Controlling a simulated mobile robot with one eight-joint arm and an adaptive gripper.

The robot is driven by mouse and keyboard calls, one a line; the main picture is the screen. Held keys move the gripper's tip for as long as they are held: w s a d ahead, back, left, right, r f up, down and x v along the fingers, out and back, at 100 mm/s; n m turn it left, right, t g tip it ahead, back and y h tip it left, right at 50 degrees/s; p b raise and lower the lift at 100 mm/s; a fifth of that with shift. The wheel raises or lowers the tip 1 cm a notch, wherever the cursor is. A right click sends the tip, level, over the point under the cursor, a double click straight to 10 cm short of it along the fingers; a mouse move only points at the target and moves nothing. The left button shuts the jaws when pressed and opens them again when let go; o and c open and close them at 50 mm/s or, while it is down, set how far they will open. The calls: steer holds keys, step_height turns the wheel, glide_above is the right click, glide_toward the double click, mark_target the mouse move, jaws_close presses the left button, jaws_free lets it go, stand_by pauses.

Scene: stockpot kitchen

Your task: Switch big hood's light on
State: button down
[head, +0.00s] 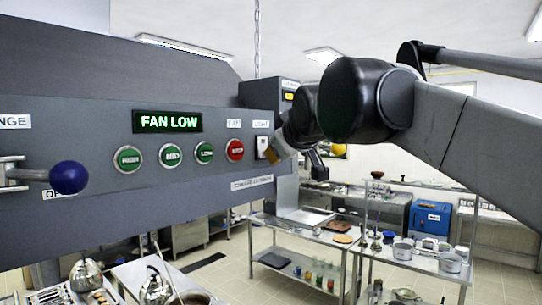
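The big hood's dark grey front panel (85,120) fills the left of the head view. A white switch plate (262,143) sits under the LIGHT label (261,124), at the panel's right end. My gripper (284,156) is at the plate's right edge and overlaps it in the picture. I cannot tell whether it touches. The arm partly hides the gripper, so its opening is unclear. The switch's position is too small to read. The display (167,122) reads FAN LOW in green.
Green buttons (169,156) and a red button (235,149) line the panel left of the switch. A lever with a blue ball (68,178) sticks out at far left. Kettles (86,275) stand below. A steel table (300,232) and a shelf with pots (402,250) are behind.

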steer(key=shift+w+a, duration=0.1)
steer(key=shift+a, duration=0.05)
steer(key=shift+w+a, duration=0.2)
stand_by(0.3)
steer(key=shift+w+a+f, duration=0.1)
steer(key=shift+w+a, duration=0.1)
steer(key=shift+a, duration=0.05)
stand_by(0.8)
steer(key=shift+s+d, duration=0.1)
steer(key=shift+s+d+p, duration=0.3)
steer(key=shift+s+d, duration=0.15)
steer(key=shift+d, duration=0.1)
steer(key=shift+d, duration=0.1)
steer(key=shift+s+d+r, duration=0.25)
steer(key=shift+s+d, duration=0.5)
steer(key=shift+d, duration=0.2)
steer(key=shift+s+d+r, duration=0.2)
steer(key=shift+s+d, duration=0.55)
steer(key=shift+d, duration=0.2)
